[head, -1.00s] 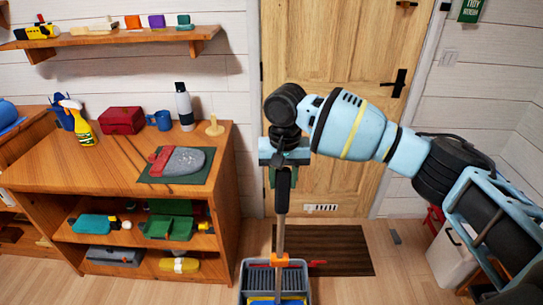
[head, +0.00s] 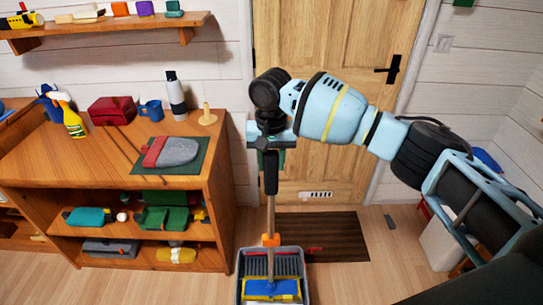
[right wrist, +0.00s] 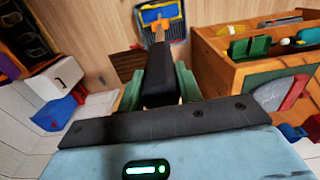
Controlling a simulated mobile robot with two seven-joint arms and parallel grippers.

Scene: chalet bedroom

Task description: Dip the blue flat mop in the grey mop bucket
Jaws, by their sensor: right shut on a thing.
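My right gripper (head: 271,143) is shut on the black grip (head: 270,174) of the flat mop, whose pole hangs roughly upright. The grip also shows between the green fingers in the right wrist view (right wrist: 160,88). An orange collar (head: 271,240) sits low on the pole. The blue mop head (head: 272,288), with a yellow part, shows within the outline of the grey mop bucket (head: 241,262), in front of its dark grate. I cannot tell how deep the head sits or whether it touches the bucket's bottom. My left gripper is not in view.
A wooden shelf unit (head: 222,190) with tools and boxes stands left of the bucket. A dark mat (head: 335,236) lies behind the bucket before the wooden door (head: 330,60). A white bin (head: 438,245) stands at right. The floor (head: 370,275) right of the bucket is clear.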

